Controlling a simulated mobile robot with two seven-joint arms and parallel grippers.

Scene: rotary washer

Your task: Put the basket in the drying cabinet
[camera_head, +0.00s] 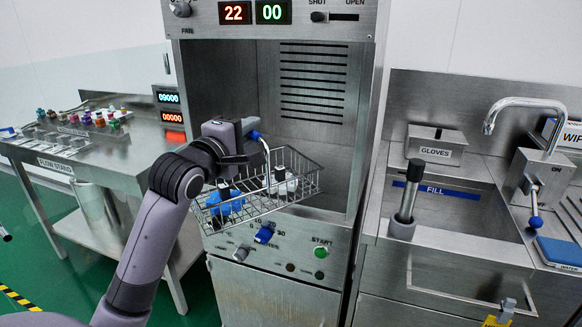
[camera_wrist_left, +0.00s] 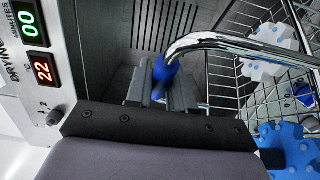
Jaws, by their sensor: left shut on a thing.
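The wire basket (camera_head: 262,203) hangs tilted in front of the open drying cabinet (camera_head: 225,85), at the height of its lower opening. I cannot tell how far its back part reaches inside. It holds a blue part (camera_head: 224,203) and a white part (camera_head: 287,184). My left gripper (camera_head: 256,143) is shut on the basket's curved metal handle; in the left wrist view its jaws (camera_wrist_left: 163,84) close around the handle's blue grip (camera_wrist_left: 164,74). The basket's wires (camera_wrist_left: 268,108) show at the right there. My right gripper is not in view.
The cabinet's front panel below the opening has knobs and a green start button (camera_head: 320,252). At the right stands a sink counter (camera_head: 450,240) with a faucet (camera_head: 535,103). At the left is a steel table (camera_head: 125,160) with small coloured items. The cabinet's visible interior looks empty.

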